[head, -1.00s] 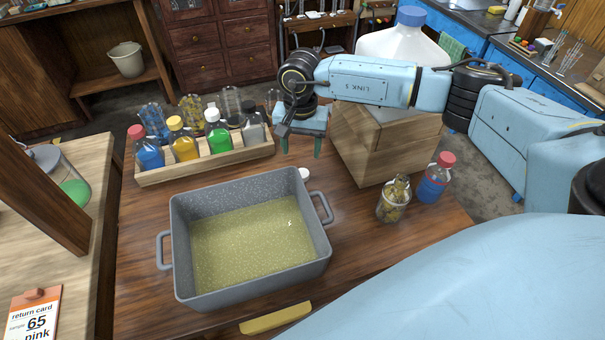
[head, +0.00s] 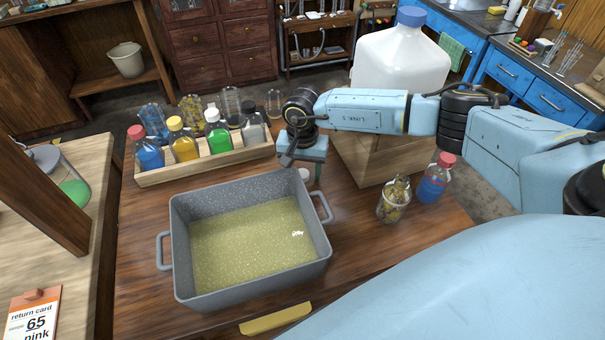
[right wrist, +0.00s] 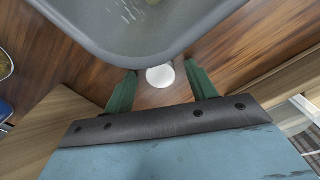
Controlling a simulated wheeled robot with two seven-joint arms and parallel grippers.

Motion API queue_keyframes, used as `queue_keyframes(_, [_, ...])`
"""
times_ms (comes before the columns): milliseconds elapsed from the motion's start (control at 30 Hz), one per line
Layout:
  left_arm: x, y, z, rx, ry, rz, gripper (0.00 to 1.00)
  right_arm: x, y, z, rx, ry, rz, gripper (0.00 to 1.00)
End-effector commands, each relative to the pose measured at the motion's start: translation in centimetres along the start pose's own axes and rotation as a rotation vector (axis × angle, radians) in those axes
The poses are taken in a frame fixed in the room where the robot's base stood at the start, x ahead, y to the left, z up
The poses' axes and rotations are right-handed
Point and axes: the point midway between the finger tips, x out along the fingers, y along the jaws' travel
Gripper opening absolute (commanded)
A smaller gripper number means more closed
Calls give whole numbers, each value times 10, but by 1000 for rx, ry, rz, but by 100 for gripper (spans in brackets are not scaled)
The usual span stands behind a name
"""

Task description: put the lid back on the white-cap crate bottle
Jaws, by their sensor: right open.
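The wooden crate (head: 206,165) at the back left of the table holds a row of bottles. The green-filled crate bottle (head: 218,136) stands upright in it and looks white at its top; I cannot tell whether that is a cap or a bare neck. A small white round lid (head: 304,174) lies on the table behind the grey tub's right back corner. My right gripper (head: 304,167) is open just above it, pointing down. In the right wrist view the lid (right wrist: 160,76) shows between the green fingertips (right wrist: 158,72), with gaps on both sides. My left gripper is out of view.
The grey tub (head: 181,235) of yellowish liquid stands close in front of the lid. A wooden box (head: 385,158) under a large white jug (head: 399,60) is at right. A glass jar (head: 393,204) and red-capped bottle (head: 434,180) stand at front right.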

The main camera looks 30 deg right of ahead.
Motion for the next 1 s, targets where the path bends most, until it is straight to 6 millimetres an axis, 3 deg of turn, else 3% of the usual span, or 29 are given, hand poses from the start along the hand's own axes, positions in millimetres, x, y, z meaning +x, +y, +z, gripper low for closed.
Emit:
queue_keyframes(300, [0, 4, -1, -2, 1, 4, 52, 1, 0, 0, 0, 1, -1, 57])
queue_keyframes(667, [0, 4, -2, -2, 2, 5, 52, 1, 0, 0, 0, 1, -1, 11])
queue_keyframes(1000, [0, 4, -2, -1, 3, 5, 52, -3, 0, -1, 0, 1, -2, 9])
